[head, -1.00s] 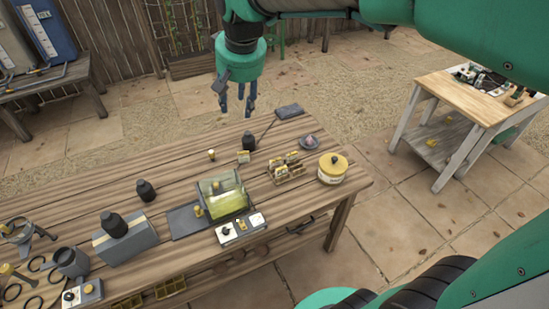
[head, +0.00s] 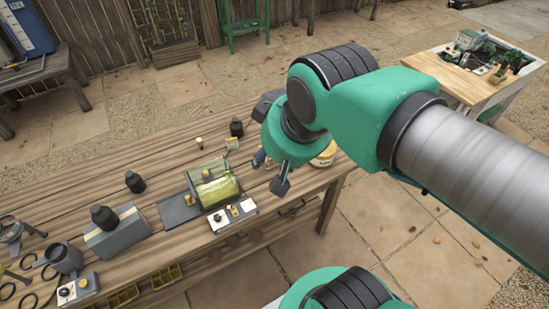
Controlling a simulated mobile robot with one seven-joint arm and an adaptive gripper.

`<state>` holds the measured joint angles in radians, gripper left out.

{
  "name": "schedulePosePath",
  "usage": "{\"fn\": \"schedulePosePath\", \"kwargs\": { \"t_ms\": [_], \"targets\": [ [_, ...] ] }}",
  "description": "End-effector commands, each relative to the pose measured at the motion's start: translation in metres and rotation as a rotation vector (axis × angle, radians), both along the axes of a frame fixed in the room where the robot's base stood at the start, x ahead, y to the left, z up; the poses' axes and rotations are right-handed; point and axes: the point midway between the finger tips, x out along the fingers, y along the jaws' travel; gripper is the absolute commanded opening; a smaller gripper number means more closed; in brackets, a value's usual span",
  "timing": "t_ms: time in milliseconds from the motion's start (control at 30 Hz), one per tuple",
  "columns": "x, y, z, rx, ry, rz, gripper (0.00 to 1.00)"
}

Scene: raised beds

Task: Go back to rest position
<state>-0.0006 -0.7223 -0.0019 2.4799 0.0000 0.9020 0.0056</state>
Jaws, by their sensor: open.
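My gripper (head: 271,172) shows in the head view, hanging from the green arm above the right part of the wooden table (head: 150,165). Its fingers are apart and nothing shows between them. It is just right of a clear box (head: 214,184) with yellow-green contents on a dark tray. A yellow-lidded round tin (head: 324,156) is partly hidden behind my gripper and arm. Whether the fingers touch anything cannot be told from this angle.
Two dark bottles (head: 135,182) (head: 236,128), a grey box (head: 112,237) and a white switch panel (head: 231,214) stand on the table. A smaller wooden-topped table (head: 452,77) is at the upper right. Paved floor (head: 375,235) lies open to the right.

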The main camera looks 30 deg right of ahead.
Motion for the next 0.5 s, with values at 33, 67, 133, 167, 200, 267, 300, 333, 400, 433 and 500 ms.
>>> {"fn": "schedulePosePath", "kwargs": {
  "t_ms": [33, 67, 133, 167, 200, 267, 300, 333, 400, 433, 500],
  "targets": [
    [-0.0043, -0.0002, -0.0018, -0.001, -0.004, 0.002, 0.42],
    [-0.0061, -0.0002, -0.0028, -0.001, -0.006, 0.003, 0.42],
    [-0.0089, -0.0002, -0.0047, -0.002, -0.007, 0.004, 0.42],
    [-0.0095, -0.0002, -0.0052, -0.002, -0.007, 0.004, 0.42],
    [-0.0099, -0.0002, -0.0055, -0.002, -0.008, 0.004, 0.42],
    [-0.0100, -0.0002, -0.0056, -0.002, -0.007, 0.004, 0.42],
    [-0.0100, -0.0002, -0.0056, -0.002, -0.007, 0.004, 0.42],
    [-0.0099, -0.0002, -0.0055, -0.002, -0.007, 0.004, 0.42],
    [-0.0098, -0.0002, -0.0054, -0.002, -0.007, 0.004, 0.42],
    [-0.0097, -0.0002, -0.0053, -0.002, -0.007, 0.004, 0.42],
    [-0.0097, -0.0002, -0.0059, -0.002, -0.008, 0.004, 0.42]
  ]
}}
